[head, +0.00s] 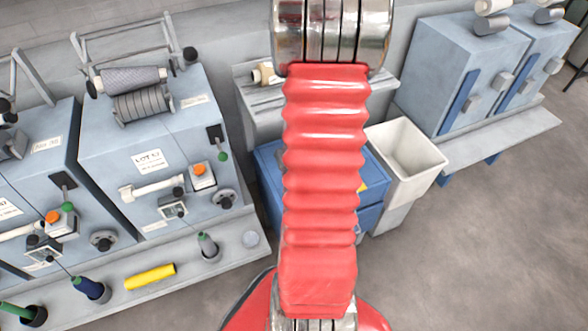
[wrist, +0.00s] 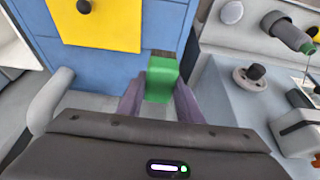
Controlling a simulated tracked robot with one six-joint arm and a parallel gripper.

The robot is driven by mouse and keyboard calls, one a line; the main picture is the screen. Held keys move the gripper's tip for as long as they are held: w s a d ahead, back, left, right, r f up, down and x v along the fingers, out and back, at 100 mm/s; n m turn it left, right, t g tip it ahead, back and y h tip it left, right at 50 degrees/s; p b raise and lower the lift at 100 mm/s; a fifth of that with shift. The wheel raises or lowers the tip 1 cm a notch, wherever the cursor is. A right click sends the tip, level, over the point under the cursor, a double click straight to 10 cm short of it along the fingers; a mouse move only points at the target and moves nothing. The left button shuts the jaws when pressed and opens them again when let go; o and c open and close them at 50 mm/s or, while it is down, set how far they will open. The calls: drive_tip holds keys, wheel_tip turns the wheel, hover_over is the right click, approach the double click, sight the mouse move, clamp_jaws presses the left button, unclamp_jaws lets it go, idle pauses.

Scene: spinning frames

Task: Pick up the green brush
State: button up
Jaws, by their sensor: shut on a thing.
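In the wrist view, the green brush (wrist: 160,84) is a green block with a dark brownish strip at its far end. My gripper (wrist: 161,92) has its two purplish fingers on either side of it and is shut on it. The brush sits between the fingers, in front of a blue cabinet front; I cannot tell how far it is from that front. In the head view, my red arm fills the middle, and neither my gripper nor the brush shows.
A blue cabinet (wrist: 112,58) with a yellow panel (wrist: 97,22) lies beyond the gripper. A white bin (head: 405,150) stands right of my arm. Spinning machines (head: 150,130) line the left, with a yellow bobbin (head: 150,277) on their ledge. Open floor (head: 480,250) is at right.

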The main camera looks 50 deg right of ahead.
wheel_tip(320, 180, up, 15)
drive_tip(key=shift+f, duration=0.15)
idle(0.6)
idle(0.4)
drive_tip(key=o, duration=0.5)
drive_tip(key=c, duration=0.4)
drive_tip(key=shift+s, duration=0.15)
